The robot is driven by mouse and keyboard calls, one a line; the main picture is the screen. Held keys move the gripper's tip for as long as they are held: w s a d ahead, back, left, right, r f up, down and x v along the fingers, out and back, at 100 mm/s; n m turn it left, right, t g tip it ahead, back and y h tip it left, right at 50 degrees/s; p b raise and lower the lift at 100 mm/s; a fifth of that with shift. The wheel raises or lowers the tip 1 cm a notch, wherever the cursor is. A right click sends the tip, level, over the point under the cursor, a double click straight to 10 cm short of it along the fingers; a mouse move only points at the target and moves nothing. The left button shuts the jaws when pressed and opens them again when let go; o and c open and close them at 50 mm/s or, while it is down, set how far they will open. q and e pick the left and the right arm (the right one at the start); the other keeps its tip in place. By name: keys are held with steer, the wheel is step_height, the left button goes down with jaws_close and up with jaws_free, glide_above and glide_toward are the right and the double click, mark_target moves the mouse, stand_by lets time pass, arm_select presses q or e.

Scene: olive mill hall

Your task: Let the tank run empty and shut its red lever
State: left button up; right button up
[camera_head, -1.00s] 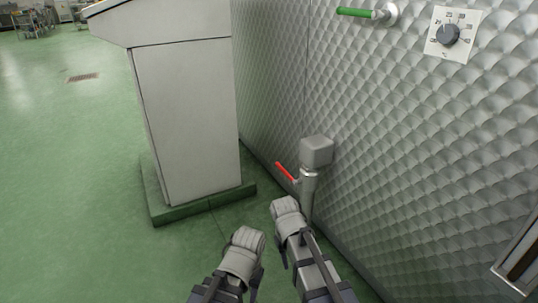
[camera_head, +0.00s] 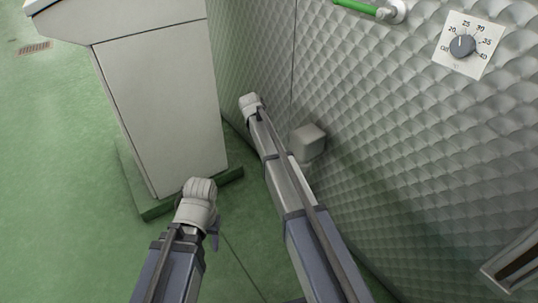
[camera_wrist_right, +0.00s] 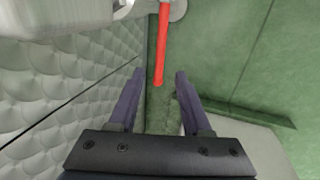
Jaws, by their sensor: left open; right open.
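The tank has a quilted metal wall (camera_head: 400,150); its outlet valve has a grey box (camera_head: 308,141) low on that wall. The red lever (camera_wrist_right: 162,45) shows in the right wrist view, its free end reaching between the fingers of my right gripper (camera_wrist_right: 158,75). That gripper is open, a finger on each side with gaps, not touching the lever. In the head view my right arm hides the lever. My left gripper (camera_head: 212,235) is open and empty over the floor, left of the right arm. Whether liquid runs cannot be seen.
A pale cabinet (camera_head: 160,105) on a green plinth (camera_head: 160,208) stands left of the tank, close to both grippers. A green handle (camera_head: 355,6) and a dial (camera_head: 463,46) sit higher on the tank wall. Green floor (camera_head: 60,200) is free at left.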

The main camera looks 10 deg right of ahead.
steer(key=shift+b+x, duration=3.55)
steer(key=shift+x, duration=0.25)
steer(key=shift+c, duration=0.4)
jaws_close()
